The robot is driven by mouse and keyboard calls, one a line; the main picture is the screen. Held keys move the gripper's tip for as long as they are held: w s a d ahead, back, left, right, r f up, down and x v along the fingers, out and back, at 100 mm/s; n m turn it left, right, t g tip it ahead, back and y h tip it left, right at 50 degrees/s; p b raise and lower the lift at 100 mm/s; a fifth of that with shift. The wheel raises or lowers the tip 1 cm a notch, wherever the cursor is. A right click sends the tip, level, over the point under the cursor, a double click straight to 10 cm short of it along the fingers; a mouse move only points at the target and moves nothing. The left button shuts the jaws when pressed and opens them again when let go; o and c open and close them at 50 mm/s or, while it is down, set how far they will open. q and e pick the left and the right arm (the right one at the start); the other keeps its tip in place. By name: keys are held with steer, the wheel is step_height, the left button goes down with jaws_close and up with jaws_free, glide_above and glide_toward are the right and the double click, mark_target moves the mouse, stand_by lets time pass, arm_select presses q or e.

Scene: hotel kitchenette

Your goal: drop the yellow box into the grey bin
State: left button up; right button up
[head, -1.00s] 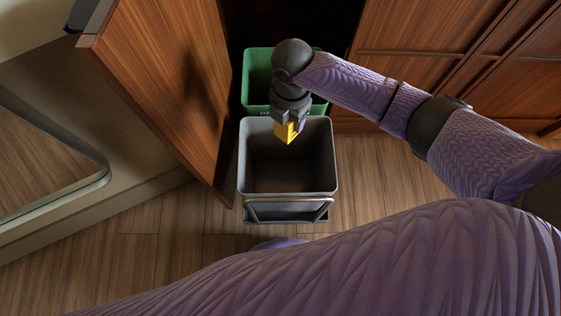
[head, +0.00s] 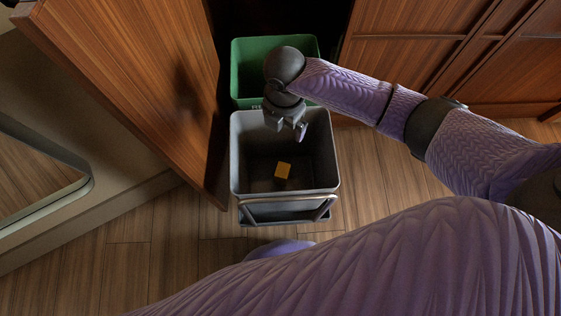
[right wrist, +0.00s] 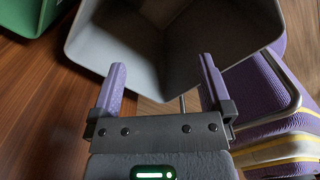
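The yellow box (head: 283,171) is inside the grey bin (head: 334,150), within its walls near the middle; I cannot tell whether it rests on the bottom. My right gripper (head: 296,131) is over the back part of the bin, apart from the box. The right wrist view shows its two purple fingers spread, with nothing between them (right wrist: 161,78). The bin's opening also shows there (right wrist: 180,91), but the box does not. My left gripper is not in view.
A green bin (head: 240,75) stands behind the grey bin, inside the dark cabinet opening. An open wooden cabinet door (head: 150,80) is at the left. Wooden cabinet fronts (head: 440,60) are at the right. The wood floor (head: 375,165) right of the bin is clear.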

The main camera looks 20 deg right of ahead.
arm_select(q)
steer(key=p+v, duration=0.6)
steer(key=p, duration=0.1)
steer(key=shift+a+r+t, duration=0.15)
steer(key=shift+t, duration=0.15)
arm_select(e)
step_height(320, 180, up, 10)
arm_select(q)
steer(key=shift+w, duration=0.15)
